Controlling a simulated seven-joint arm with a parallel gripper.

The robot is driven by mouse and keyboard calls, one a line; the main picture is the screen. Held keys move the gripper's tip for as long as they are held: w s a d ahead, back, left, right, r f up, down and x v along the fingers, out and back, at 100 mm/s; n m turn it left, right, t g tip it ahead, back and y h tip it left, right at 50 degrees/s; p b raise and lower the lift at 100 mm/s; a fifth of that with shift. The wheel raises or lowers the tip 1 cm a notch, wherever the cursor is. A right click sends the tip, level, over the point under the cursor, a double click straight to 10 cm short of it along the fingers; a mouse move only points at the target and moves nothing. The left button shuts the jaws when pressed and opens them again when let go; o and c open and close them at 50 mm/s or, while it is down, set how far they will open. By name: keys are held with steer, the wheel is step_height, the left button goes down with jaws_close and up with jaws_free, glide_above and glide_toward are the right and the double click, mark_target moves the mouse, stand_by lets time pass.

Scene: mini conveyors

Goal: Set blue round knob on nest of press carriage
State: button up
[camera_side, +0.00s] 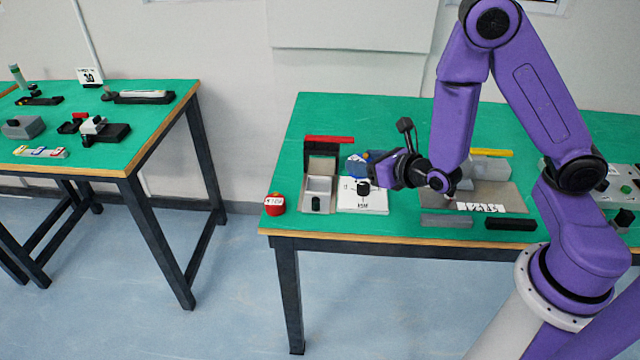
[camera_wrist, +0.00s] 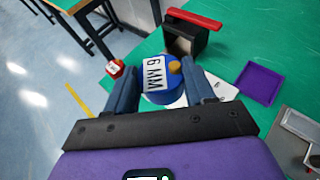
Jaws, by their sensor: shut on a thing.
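My gripper (camera_wrist: 160,92) is shut on the blue round knob (camera_wrist: 152,72), which has a white label reading "6 MM" and a small orange part at one side. In the side view the knob (camera_side: 357,163) shows as a blue patch at the left of my gripper (camera_side: 376,170), held above the table. The press (camera_side: 306,155) is a dark frame with a red bar on top, left of the gripper; it also shows in the wrist view (camera_wrist: 200,40). A grey carriage track (camera_side: 331,195) runs toward the front edge from it. I cannot make out the nest clearly.
A white card (camera_side: 373,208) with a dark piece on it lies below my gripper. A red round timer (camera_side: 275,205) stands at the table's left corner. A purple tray (camera_wrist: 258,84) lies right of the press in the wrist view. Grey and black bars (camera_side: 510,224) lie front right.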

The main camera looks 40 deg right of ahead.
steer(key=x, duration=1)
glide_above(322, 189)
steer(key=f, duration=0.5)
steer(key=shift+s, duration=0.4)
steer(key=shift+w+f, duration=0.3)
steer(key=shift+f, duration=1.65)
steer(key=shift+f, duration=0.1)
steer(key=o, duration=1)
steer(key=shift+o, duration=0.2)
